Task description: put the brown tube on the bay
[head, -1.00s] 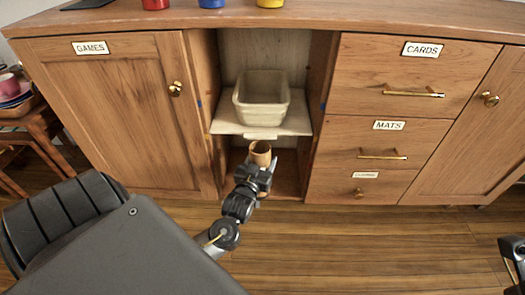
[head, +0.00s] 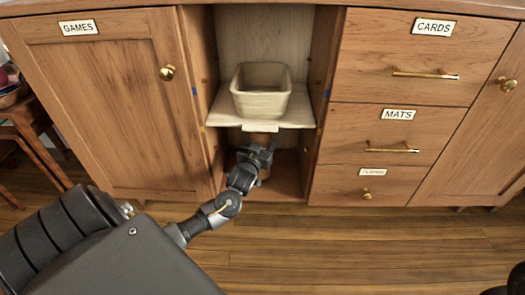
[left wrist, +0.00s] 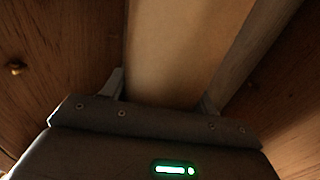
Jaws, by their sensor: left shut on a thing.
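The brown tube (head: 262,139) is held by my left gripper (head: 256,153) in the lower part of the open bay (head: 287,172), below the shelf. In the head view the gripper and shelf edge hide most of the tube. In the left wrist view the tube (left wrist: 178,45) fills the space between the two fingers of my left gripper (left wrist: 163,90), which is shut on it. I cannot tell whether the tube touches the bay floor. My right gripper is not clearly in view; only dark parts show at the lower right corner.
A shelf (head: 222,112) with a front label carries a beige bin (head: 262,103) just above the tube. The GAMES door (head: 100,110) is left of the bay, the CARDS drawer (head: 400,55) and MATS drawer (head: 350,130) right. The wooden floor (head: 370,240) in front is clear.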

